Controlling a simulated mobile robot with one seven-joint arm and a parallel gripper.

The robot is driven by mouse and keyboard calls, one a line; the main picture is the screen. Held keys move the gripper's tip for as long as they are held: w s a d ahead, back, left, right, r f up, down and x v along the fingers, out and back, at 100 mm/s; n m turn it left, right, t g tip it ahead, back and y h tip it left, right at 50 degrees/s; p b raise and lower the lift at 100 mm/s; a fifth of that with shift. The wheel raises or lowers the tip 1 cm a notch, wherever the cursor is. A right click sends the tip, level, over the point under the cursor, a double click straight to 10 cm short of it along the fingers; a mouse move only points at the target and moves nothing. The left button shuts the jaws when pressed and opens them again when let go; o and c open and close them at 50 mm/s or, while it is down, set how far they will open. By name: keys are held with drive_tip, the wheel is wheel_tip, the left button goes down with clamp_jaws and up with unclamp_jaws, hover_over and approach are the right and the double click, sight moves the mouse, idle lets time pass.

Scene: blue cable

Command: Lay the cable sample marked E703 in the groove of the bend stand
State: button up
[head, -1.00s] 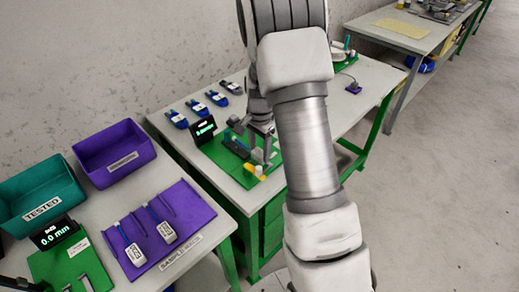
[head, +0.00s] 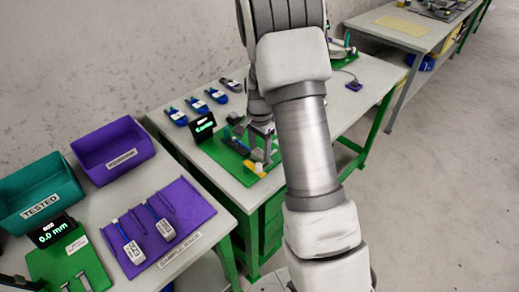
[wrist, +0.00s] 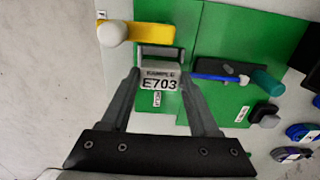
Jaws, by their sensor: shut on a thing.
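The cable sample marked E703 shows in the wrist view as a grey tag block (wrist: 160,82) with a white label. My gripper (wrist: 162,75) is shut on it, one finger on each side. A blue cable (wrist: 215,77) runs to the right from near the block, along a dark block (wrist: 238,68) on the green board of the bend stand. Whether the cable is down in a groove, I cannot tell. In the head view my gripper (head: 263,150) is low over the green board (head: 222,156), and the sample is mostly hidden there.
A yellow lever (wrist: 145,32) with a white knob (wrist: 112,33) lies beside the tag. A black display (head: 203,125) stands behind the board, with several blue clamps (head: 197,104) beyond. A purple sample rack (head: 190,205) with two samples and two bins are at left.

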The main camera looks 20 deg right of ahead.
drive_tip(key=shift+f+b, duration=0.5)
drive_tip(key=shift+f, duration=0.3)
idle(0.4)
drive_tip(key=o, duration=1.5)
drive_tip(key=shift+r, duration=0.15)
drive_tip(key=shift+r+p, duration=2.85)
drive_tip(key=shift+r, duration=1.05)
